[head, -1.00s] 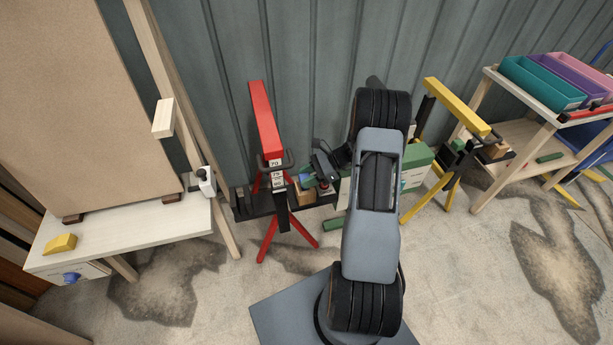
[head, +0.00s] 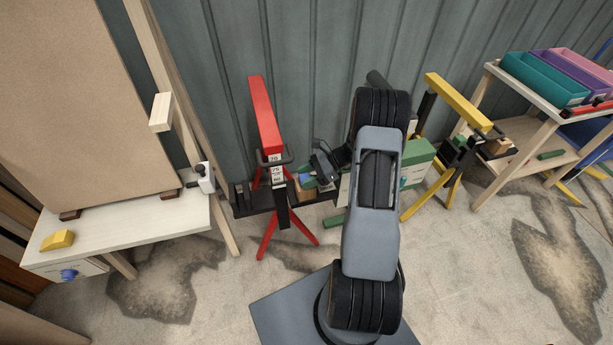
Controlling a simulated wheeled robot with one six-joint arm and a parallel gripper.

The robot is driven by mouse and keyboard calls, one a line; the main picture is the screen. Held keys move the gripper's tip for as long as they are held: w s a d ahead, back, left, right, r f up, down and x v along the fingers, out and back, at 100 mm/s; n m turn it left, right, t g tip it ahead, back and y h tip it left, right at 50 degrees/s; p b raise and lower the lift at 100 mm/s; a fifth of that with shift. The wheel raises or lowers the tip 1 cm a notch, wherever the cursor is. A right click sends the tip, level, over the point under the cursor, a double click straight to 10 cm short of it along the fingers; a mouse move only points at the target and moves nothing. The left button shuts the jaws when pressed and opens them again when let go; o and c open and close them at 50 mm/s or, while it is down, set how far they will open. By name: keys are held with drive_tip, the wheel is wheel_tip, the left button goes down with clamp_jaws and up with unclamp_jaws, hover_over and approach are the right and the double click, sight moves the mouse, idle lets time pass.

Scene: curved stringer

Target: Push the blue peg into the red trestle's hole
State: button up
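The red trestle (head: 264,112) stands left of centre against the grey wall, with a dark post carrying number labels on its near end. A dark tray (head: 241,209) crosses it low down. My gripper (head: 314,178) is just right of the post, above the tray, reaching in from the right. Its fingers are small and partly hidden, so I cannot tell whether they are open or shut. The trestle's hole is not clearly visible.
A yellow trestle (head: 452,101) and a shelf with coloured bins (head: 541,80) stand at the right. A green-topped box (head: 414,163) is behind my arm. A white bench (head: 150,228) with a yellow block (head: 58,240) is at the left. Floor in front is clear.

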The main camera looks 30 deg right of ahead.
drive_tip(key=o, duration=0.3)
drive_tip(key=v, duration=1.2)
drive_tip(key=shift+p, duration=0.4)
drive_tip(key=shift+s, duration=0.1)
